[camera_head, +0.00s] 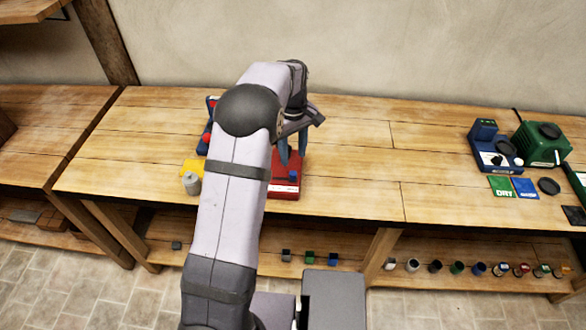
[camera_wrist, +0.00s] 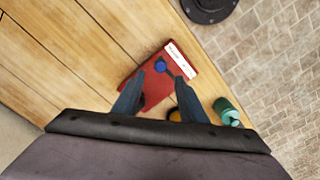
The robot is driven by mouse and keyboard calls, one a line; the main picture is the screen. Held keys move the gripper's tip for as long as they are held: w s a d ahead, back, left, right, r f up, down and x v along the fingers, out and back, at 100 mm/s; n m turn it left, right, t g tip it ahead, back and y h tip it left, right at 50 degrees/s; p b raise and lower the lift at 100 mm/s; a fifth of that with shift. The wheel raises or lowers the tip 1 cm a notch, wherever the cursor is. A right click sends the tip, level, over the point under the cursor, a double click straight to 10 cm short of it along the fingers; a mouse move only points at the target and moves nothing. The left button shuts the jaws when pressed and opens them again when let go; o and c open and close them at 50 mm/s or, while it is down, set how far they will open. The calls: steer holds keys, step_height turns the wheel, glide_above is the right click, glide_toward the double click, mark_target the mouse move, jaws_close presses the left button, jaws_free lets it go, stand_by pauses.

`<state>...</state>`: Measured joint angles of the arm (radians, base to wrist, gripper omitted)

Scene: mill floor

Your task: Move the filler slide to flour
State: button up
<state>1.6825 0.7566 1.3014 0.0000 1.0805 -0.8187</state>
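A red flat device (camera_head: 284,189) with a white label strip along its front edge lies on the workbench, partly hidden behind my arm in the head view. A small round blue knob (camera_head: 293,175) stands on it; I take this as the filler slide. The red device (camera_wrist: 183,59) and the blue knob (camera_wrist: 160,66) also show in the wrist view. The label text is too small to read. My gripper (camera_head: 293,160) points down over the red device. In the wrist view my gripper (camera_wrist: 160,77) is open, its fingertips apart on either side of the knob, with no clear contact.
Left of the red device are a yellow piece (camera_head: 192,167), a grey weight-like cylinder (camera_head: 192,184) and a blue item with red parts (camera_head: 207,140). A blue device (camera_head: 490,152) and a green machine (camera_head: 541,144) stand far right. The bench's middle right is clear.

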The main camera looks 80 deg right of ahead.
mark_target(293, 172)
steer(key=shift+n, duration=0.5)
steer(key=shift+a+f, duration=0.1)
steer(key=shift+f+p, duration=1.5)
steer(key=shift+f, duration=2.1)
jaws_close()
